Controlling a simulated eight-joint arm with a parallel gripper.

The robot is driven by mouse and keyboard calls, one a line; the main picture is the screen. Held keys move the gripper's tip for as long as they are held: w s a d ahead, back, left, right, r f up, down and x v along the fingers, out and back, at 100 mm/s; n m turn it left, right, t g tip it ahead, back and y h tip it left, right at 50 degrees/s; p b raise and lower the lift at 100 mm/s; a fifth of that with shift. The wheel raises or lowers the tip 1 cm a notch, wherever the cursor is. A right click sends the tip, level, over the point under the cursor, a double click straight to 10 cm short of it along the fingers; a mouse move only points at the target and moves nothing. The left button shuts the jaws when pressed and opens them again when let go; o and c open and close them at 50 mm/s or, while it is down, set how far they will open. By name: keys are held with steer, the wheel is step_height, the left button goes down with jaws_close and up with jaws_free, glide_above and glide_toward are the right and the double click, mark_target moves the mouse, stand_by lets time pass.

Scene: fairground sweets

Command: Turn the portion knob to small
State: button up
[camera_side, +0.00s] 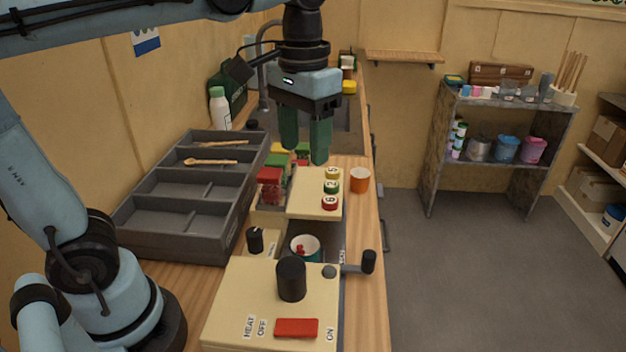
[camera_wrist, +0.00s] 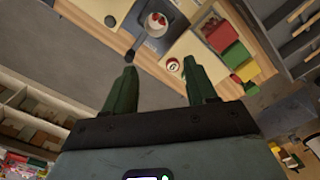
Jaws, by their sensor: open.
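A small black knob (camera_side: 255,240) with a white mark on top stands at the left side of the cream machine (camera_side: 235,305), beside a label too small to read. A larger plain black cylinder (camera_side: 291,278) stands on the machine's front part. I cannot tell for sure which one is the portion knob; only the small one shows a pointer mark. My gripper (camera_side: 305,148) is open and empty, pointing down, high above and behind the knobs, over the area of the coloured blocks. In the wrist view the open fingers (camera_wrist: 160,68) have nothing between them, and I cannot make out the small knob there.
A cup with red pieces (camera_side: 305,247) sits in the machine's recess, also in the wrist view (camera_wrist: 157,24). A black-ended crank (camera_side: 368,262) juts right. Numbered discs (camera_side: 331,188), an orange cup (camera_side: 359,180) and a grey divided tray (camera_side: 180,232) stand nearby. A red switch (camera_side: 297,328) is in front.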

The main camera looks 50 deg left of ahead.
steer(key=s+a+f+n, duration=0.1)
steer(key=s+a+n, duration=0.5)
steer(key=n, duration=0.5)
glide_toward(254, 233)
steer(key=shift+n, duration=0.3)
steer(key=shift+f, duration=5.35)
steer(key=c, duration=1.1)
steer(key=shift+o, duration=0.2)
